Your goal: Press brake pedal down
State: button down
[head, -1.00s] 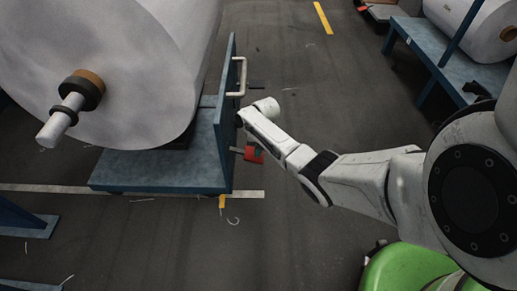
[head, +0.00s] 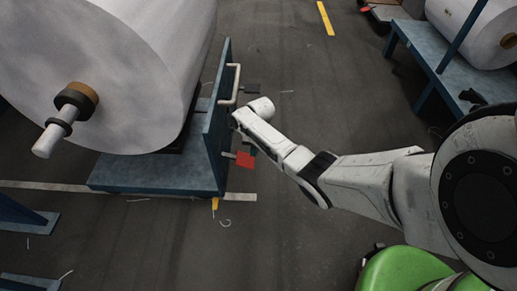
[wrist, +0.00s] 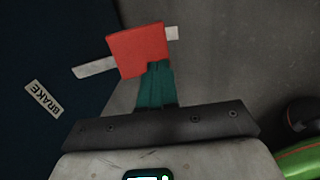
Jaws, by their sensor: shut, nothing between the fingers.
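The brake pedal is a red plate (head: 245,160) on a pale bar at the right side of the blue loom cart. In the wrist view the red pedal (wrist: 138,50) lies just beyond my gripper (wrist: 155,66), whose teal fingers are shut together and empty. The fingertips overlap the pedal's lower right edge in that picture; I cannot tell whether they touch it. A white BRAKE label (wrist: 43,98) is on the dark panel to the left. In the head view my gripper is mostly hidden behind my arm, close to the pedal.
The blue cart (head: 150,172) carries a large white roll (head: 120,75). Another rack with a white roll (head: 470,30) stands at the right. The aisle floor (head: 320,85) between is clear.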

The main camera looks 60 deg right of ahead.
jog(key=s+d+r+p, duration=0.1)
jog(key=s+r+p, duration=0.2)
jog(key=r, duration=0.5)
jog(key=shift+d+r+p, duration=0.2)
jog(key=shift+r+p, duration=0.2)
jog(key=shift+p, duration=0.4)
